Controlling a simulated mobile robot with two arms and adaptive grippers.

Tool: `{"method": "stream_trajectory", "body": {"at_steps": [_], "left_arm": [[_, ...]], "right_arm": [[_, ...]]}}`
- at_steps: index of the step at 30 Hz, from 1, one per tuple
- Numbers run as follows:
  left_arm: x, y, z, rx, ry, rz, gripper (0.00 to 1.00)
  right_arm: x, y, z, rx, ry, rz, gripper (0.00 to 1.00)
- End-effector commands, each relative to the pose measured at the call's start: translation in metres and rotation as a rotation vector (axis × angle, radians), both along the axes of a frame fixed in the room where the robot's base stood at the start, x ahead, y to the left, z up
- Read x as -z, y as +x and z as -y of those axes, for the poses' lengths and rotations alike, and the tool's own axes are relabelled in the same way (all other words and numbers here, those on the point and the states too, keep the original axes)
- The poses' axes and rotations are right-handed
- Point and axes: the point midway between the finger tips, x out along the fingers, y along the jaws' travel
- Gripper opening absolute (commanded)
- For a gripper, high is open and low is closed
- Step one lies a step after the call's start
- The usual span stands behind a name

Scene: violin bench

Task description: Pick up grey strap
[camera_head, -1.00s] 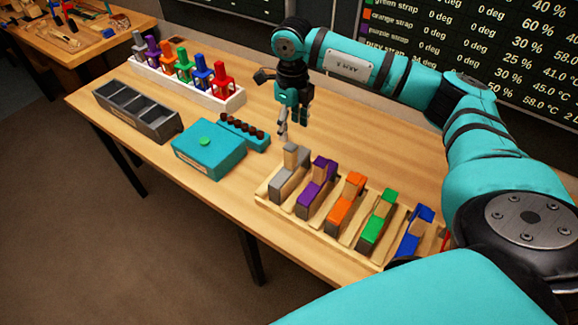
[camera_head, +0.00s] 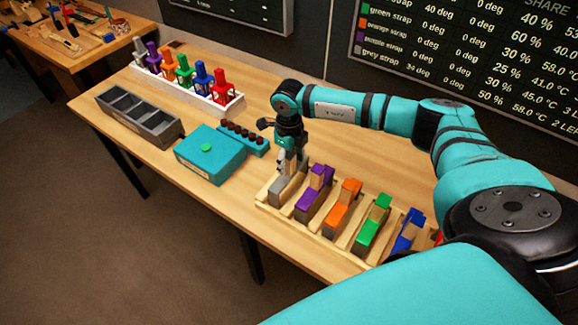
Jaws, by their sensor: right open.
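The grey strap (camera_head: 285,188) sits in the leftmost slot of the wooden rack (camera_head: 335,240), at the rack's left end. My right gripper (camera_head: 285,172) points down over the grey strap, with its fingers at the strap's upper part. Its fingers are open and partly hide the strap's top and wooden block. I cannot tell whether they touch it. My left gripper is not in view.
Purple (camera_head: 315,194), orange (camera_head: 342,205), green (camera_head: 373,222) and blue (camera_head: 407,236) straps stand in the same rack, to the right. A teal box (camera_head: 210,155), a dark compartment tray (camera_head: 140,117) and a white rack (camera_head: 215,102) of coloured clamps stand further left.

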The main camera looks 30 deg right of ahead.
Motion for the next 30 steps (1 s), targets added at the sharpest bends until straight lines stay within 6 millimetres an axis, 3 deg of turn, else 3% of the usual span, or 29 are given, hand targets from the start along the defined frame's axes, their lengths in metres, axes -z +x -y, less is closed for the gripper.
{"method": "stream_trajectory", "body": {"at_steps": [2,14,30], "left_arm": [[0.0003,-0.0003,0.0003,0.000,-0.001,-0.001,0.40],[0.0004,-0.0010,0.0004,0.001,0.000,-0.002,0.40],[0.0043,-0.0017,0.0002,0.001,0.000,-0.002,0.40]], "right_arm": [[-0.0001,0.0000,0.0001,0.000,0.000,0.000,0.52],[-0.0006,0.0000,0.0003,0.001,0.000,0.000,0.00],[-0.0086,0.0015,0.0006,0.001,0.000,0.004,0.00]]}}
